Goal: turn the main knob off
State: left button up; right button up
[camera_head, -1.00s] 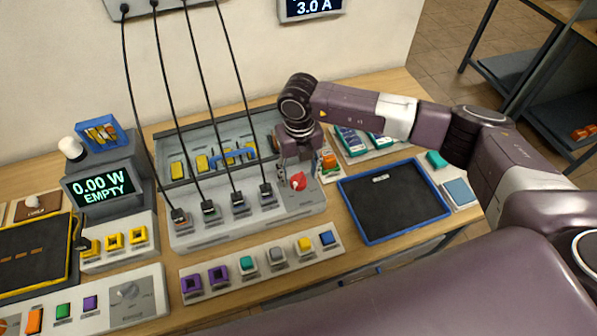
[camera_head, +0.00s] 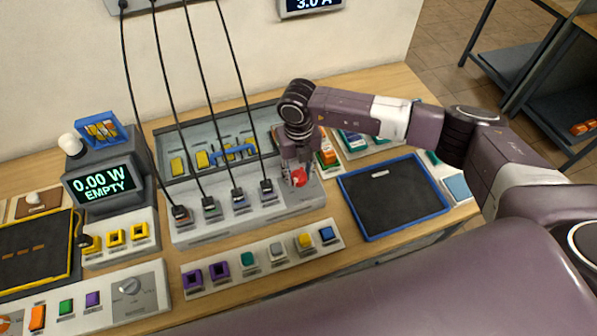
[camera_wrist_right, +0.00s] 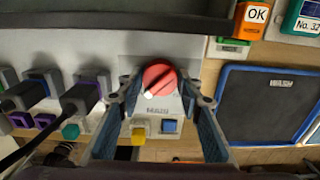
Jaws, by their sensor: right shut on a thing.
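A round red knob (camera_head: 299,177) with a white mark sits at the right end of a grey panel (camera_head: 250,218) that has cables plugged in. My right gripper (camera_head: 298,170) comes down over it from above and its fingers are shut on it. In the right wrist view the red knob (camera_wrist_right: 160,79) lies between the two finger pads (camera_wrist_right: 161,97), and its white mark points to the lower left. The fingers partly cover the knob in the head view. My left gripper is out of view.
Four cables end in plugs left of the knob, the nearest a plug (camera_head: 266,187). A blue-rimmed black tray (camera_head: 395,155) lies to the right. A strip of coloured buttons (camera_head: 263,266) is in front. A display (camera_head: 103,184) reads 0.00 W EMPTY.

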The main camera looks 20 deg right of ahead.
aim_at(298, 173)
jog(key=shift+w+f+n+b, duration=0.15)
jog(key=shift+n+b, duration=0.25)
jog(key=shift+b, duration=0.3)
jog(key=n+b, duration=1.3)
jog(key=b, duration=0.5)
jog(key=shift+n+b, duration=0.4)
jog(key=shift+r+n+b, duration=0.2)
jog(key=shift+n+b, duration=1.4)
jog(key=shift+n, duration=0.1)
jog(key=o, duration=1.2)
jog(key=shift+c, duration=0.2)
notch_tip(298, 173, up, 12)
